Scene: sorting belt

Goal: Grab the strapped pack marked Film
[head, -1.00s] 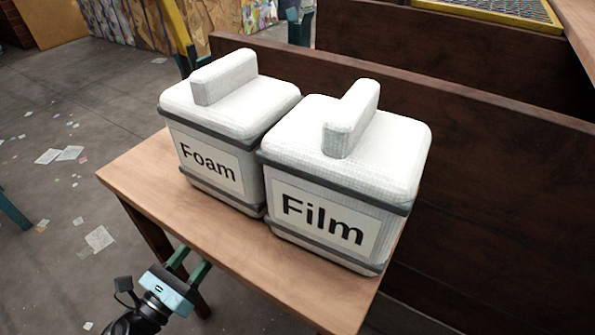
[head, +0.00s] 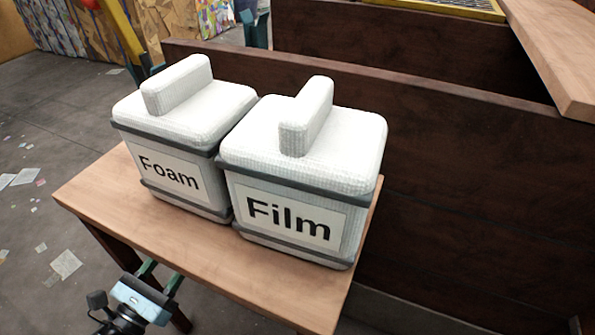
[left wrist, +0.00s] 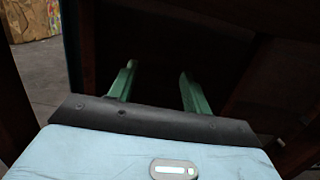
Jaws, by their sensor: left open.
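The pack marked Film (head: 290,218) is a white block with dark straps, a raised handle on top and a front label. It stands upright on a wooden table. A similar pack marked Foam (head: 172,172) stands close beside it on the left. My left gripper (head: 160,278) is open and empty, in front of the table's front edge and below the Foam pack, apart from both packs. In the left wrist view its two green fingers (left wrist: 157,92) are spread with nothing between them. Neither pack shows in that view. My right gripper is not in view.
The wooden table (head: 105,205) has a bare strip along its front. A dark wooden wall (head: 450,200) rises right behind the packs. A lighter wooden ledge (head: 550,55) is at the upper right. Paper scraps (head: 66,264) lie on the open floor at left.

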